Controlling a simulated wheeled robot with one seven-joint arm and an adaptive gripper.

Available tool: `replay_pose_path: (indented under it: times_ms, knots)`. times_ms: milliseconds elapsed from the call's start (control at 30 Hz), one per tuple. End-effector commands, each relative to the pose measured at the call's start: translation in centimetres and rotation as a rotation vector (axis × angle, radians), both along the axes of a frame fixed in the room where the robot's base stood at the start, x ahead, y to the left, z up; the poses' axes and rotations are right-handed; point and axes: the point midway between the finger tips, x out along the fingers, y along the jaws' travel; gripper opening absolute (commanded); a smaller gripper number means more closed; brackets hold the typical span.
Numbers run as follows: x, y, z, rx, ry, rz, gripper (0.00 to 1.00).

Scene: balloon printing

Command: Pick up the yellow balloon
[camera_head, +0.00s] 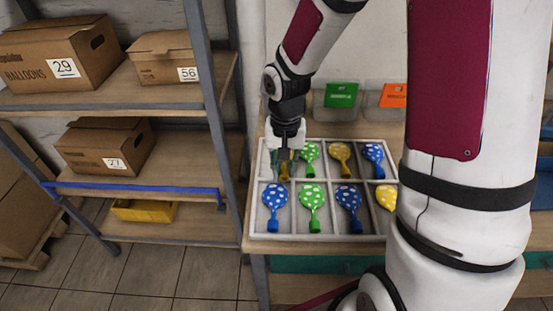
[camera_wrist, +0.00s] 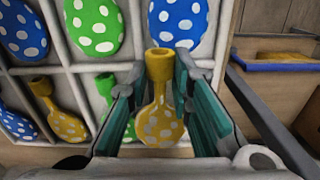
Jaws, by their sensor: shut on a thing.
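The yellow balloon with white dots (camera_wrist: 160,128) is between the two fingers of my gripper (camera_wrist: 159,90) in the wrist view. Its neck points up in that picture, and the fingers are shut on it. In the head view my gripper (camera_head: 286,163) is at the back left compartment of the white tray (camera_head: 330,238), and the balloon (camera_head: 284,172) is mostly hidden by it. I cannot tell whether the balloon still touches the tray floor. Other yellow balloons lie at the back (camera_head: 341,152) and the front right (camera_head: 386,196).
Green (camera_head: 312,195) and blue (camera_head: 273,195) dotted balloons lie in neighbouring compartments, split by thin walls. Green-labelled (camera_head: 341,95) and orange-labelled (camera_head: 393,95) bins stand behind the tray. A shelf with cardboard boxes (camera_head: 106,147) and a yellow bin (camera_head: 143,211) is at the left.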

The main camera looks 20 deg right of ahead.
Motion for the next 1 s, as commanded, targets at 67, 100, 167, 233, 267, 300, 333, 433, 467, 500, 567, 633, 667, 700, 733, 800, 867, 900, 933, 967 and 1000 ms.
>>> replay_pose_path:
  times_ms: [67, 100, 167, 233, 267, 300, 333, 433, 467, 500, 567, 633, 667, 700, 733, 800, 867, 900, 933, 967, 1000]
  knots:
    - [-2.1, -0.2, 0.3, -0.001, 0.000, -0.001, 0.11]
    - [-3.1, -0.3, 0.4, -0.001, 0.000, -0.002, 0.11]
    - [-4.5, -0.4, 0.5, -0.001, 0.000, 0.000, 0.11]
    - [-6.0, -0.5, 0.6, 0.000, -0.001, -0.002, 0.11]
    - [-6.6, -0.6, 0.7, 0.000, -0.001, -0.002, 0.11]
    - [-7.3, -0.7, 0.8, -0.001, 0.000, -0.001, 0.11]
    - [-7.8, -0.7, 0.8, 0.000, -0.001, -0.001, 0.11]
    - [-9.2, -0.8, 0.9, 0.000, -0.001, -0.002, 0.11]
    - [-9.5, -0.8, 0.9, 0.000, 0.000, -0.002, 0.11]
    - [-9.9, -0.9, 1.0, 0.000, 0.000, -0.001, 0.11]
    - [-10.4, -0.9, 1.0, 0.000, 0.000, -0.001, 0.11]
    - [-10.7, -0.9, 1.0, 0.000, -0.001, -0.001, 0.11]
    - [-10.8, -0.9, 1.0, 0.000, -0.001, -0.001, 0.11]
    - [-10.9, -1.0, 1.0, 0.000, -0.001, -0.001, 0.11]
    - [-10.9, -1.0, 1.0, 0.000, -0.001, -0.001, 0.11]
    - [-11.0, -0.9, 1.0, 0.000, -0.001, 0.000, 0.11]
    - [-11.0, -0.9, 1.0, 0.000, -0.001, 0.000, 0.11]
    - [-11.0, -1.0, 1.0, 0.001, 0.000, 0.000, 0.11]
    - [-11.0, -1.0, 1.0, 0.001, 0.000, 0.000, 0.11]
    - [-11.0, -0.9, 1.0, 0.001, 0.000, 0.000, 0.11]
    - [-10.9, -0.9, 1.0, 0.001, 0.000, 0.000, 0.11]
